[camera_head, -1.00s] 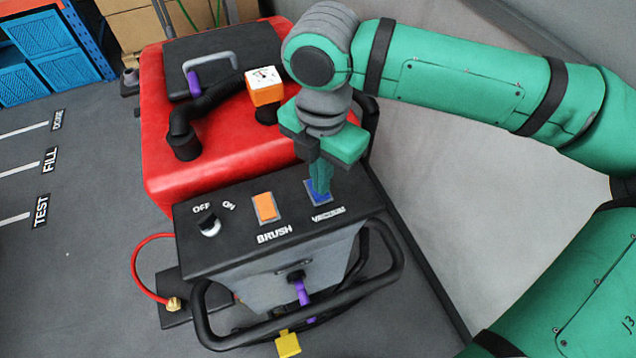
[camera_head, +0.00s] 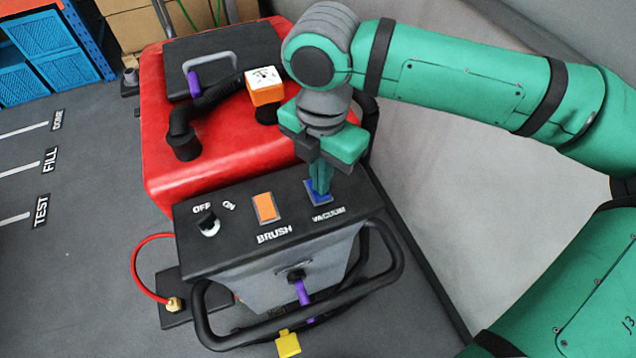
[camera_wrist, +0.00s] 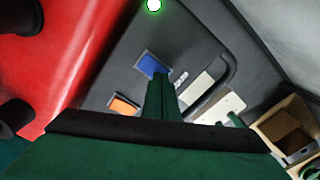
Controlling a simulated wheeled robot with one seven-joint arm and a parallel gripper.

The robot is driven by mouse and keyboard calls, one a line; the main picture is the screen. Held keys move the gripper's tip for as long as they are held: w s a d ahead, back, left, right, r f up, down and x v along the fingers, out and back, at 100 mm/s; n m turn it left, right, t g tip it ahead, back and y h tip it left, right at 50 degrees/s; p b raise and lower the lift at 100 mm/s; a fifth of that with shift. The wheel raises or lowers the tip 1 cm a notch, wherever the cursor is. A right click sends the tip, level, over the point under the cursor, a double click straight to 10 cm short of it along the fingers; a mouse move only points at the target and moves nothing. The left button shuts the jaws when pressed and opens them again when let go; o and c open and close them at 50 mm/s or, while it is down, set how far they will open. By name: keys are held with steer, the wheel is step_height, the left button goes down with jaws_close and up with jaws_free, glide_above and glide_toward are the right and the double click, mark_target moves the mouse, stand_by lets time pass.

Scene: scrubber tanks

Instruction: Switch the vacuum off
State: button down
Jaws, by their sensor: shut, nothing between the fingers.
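The vacuum switch is a blue rocker (camera_head: 317,191) on the black control panel (camera_head: 235,251) of the red scrubber, above the word VACUUM. My gripper (camera_head: 320,192) is shut and empty, pointing down with its fingertips at the blue rocker and partly covering it. In the wrist view the blue rocker (camera_wrist: 151,64) shows just past the fingertips (camera_wrist: 160,78); I cannot tell whether they touch it. Which way the rocker is tipped is not clear.
An orange brush rocker (camera_head: 265,207) and an OFF/ON knob (camera_head: 209,224) sit left of the blue one. A black handlebar (camera_head: 390,270) rings the panel's front. A purple lever (camera_head: 303,292) and a yellow tag (camera_head: 288,344) are below. The red tank (camera_head: 160,140) stands behind.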

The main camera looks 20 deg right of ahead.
steer(key=shift+f, duration=0.75)
stand_by(0.8)
step_height(320, 180, up, 7)
stand_by(1.0)
stand_by(0.5)
